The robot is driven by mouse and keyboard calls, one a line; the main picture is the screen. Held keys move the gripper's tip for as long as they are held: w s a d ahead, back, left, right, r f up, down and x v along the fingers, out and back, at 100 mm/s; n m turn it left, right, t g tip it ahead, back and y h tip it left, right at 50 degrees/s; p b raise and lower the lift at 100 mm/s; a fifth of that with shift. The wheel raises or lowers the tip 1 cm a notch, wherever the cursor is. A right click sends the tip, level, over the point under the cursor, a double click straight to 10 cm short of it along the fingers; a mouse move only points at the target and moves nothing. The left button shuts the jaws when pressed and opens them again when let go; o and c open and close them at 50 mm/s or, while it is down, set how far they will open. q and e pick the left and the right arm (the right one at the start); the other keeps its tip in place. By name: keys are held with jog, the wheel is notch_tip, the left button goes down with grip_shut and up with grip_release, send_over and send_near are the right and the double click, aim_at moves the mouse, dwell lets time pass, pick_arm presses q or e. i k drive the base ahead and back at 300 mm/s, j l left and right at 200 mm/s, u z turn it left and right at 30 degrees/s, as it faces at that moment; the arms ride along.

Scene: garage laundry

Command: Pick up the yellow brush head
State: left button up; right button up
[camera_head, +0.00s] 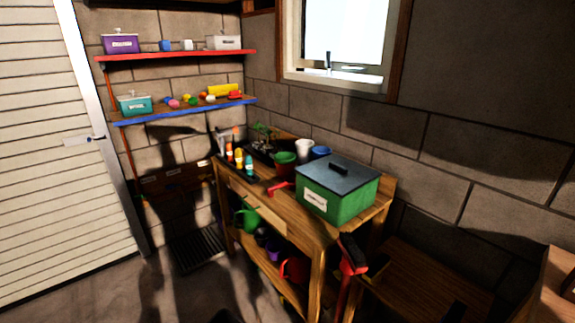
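A long yellow block, which looks like the yellow brush head (219,90), lies near the right end of the blue-edged shelf (180,112) on the back wall. A small red thing (236,95) lies just in front of its right end. The yellow thing is small in view and its bristles cannot be made out. Neither of my grippers can be made out in this view.
Small coloured pieces (190,100) and a teal box (134,104) share that shelf. A red-edged shelf (180,54) hangs above. A wooden workbench (268,205) with a green lidded box (337,190) stands right of the shelves. Floor is clear at front left.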

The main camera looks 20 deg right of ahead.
aim_at(373, 277)
jog(key=k+z, duration=0.15)
jog(key=z, duration=1.25)
